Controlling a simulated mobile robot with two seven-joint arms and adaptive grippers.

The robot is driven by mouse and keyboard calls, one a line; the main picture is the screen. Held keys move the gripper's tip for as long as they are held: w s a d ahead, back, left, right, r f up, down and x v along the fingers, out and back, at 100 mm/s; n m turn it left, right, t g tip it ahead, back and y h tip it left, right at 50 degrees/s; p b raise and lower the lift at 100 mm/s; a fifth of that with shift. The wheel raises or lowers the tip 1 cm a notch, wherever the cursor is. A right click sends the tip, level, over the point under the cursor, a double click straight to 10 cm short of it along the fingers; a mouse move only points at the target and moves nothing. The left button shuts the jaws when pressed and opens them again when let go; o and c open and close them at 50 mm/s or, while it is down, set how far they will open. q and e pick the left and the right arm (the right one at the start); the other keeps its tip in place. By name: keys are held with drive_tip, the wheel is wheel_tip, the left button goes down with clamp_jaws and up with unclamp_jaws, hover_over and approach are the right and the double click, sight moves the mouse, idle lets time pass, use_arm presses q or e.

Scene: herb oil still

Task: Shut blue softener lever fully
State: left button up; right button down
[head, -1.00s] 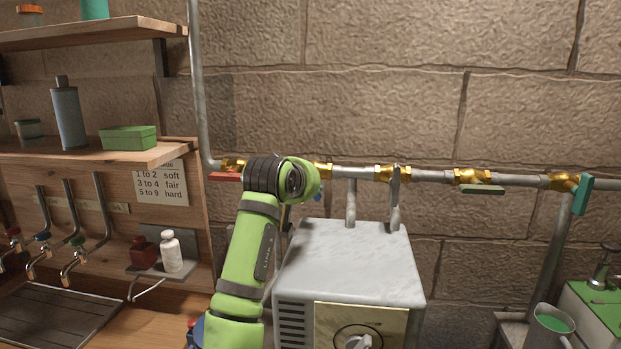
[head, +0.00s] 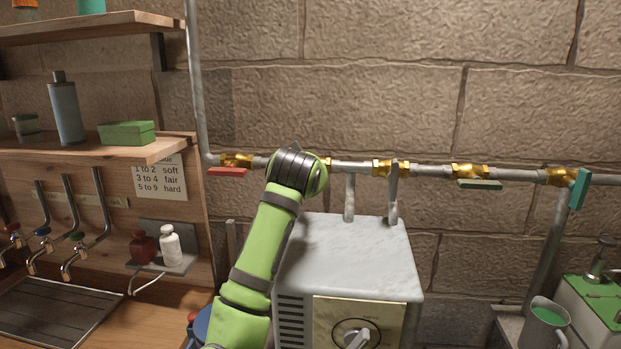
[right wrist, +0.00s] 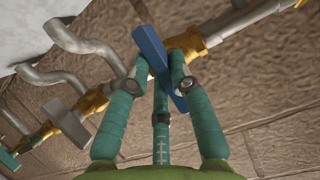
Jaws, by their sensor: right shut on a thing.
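The blue lever (right wrist: 153,50) shows in the right wrist view, on a brass valve (right wrist: 188,43) of the grey wall pipe. It lies across the pipe, at about a right angle to it in this view. My right gripper (right wrist: 160,72) is shut on the blue lever, with one finger on each side. In the head view my green right arm (head: 262,245) hides the gripper, the lever and most of this valve. My left gripper is in neither view.
Other levers on the pipe are red (head: 227,172), grey (head: 393,190), olive (head: 480,184) and teal (head: 579,188). The still box (head: 350,255) stands right beside my arm, below the pipe. Wooden shelves (head: 95,155) with bottles are at left.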

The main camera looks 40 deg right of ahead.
drive_tip(key=c, duration=1.1)
unclamp_jaws()
drive_tip(key=shift+a, duration=0.1)
drive_tip(key=v, duration=1.2)
